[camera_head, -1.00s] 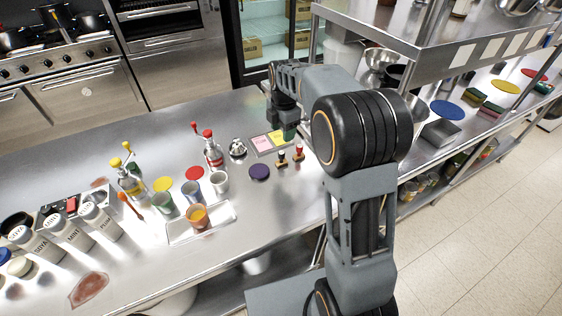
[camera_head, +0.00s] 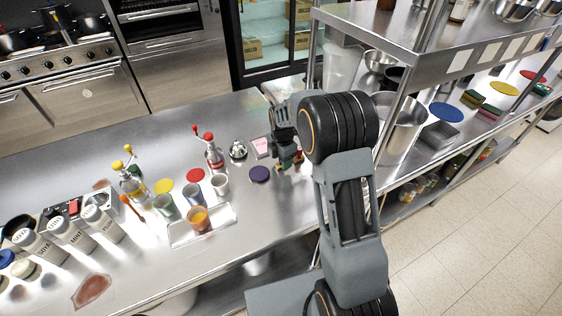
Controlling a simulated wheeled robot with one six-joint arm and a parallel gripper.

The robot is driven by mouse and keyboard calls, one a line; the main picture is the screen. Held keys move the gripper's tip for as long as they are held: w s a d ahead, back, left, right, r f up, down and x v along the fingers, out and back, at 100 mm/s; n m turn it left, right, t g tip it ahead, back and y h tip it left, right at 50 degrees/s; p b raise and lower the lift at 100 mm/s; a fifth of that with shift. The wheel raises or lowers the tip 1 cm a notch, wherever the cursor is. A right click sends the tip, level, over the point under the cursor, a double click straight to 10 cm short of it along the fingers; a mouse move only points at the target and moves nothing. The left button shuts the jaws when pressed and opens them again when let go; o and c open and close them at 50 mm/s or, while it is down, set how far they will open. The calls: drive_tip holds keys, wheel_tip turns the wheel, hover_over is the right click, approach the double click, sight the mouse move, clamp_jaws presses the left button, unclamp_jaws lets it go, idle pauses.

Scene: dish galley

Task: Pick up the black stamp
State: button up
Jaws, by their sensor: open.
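My gripper (camera_head: 287,163) is at the right of the steel counter, low over the spot where the two small stamps stand. It is open. A bit of the red-topped stamp (camera_head: 299,158) shows beside the gripper's right side. The black stamp is mostly or wholly hidden by the gripper, so I cannot tell whether it lies between the fingers or touches them.
A dark purple disc (camera_head: 260,174) lies just left of my gripper, with a pink note (camera_head: 261,147) and a silver bell (camera_head: 238,151) behind. A shelf upright (camera_head: 392,122) rises at right.

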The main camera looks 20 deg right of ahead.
drive_tip(key=shift+f, duration=0.4)
drive_tip(key=c, duration=1)
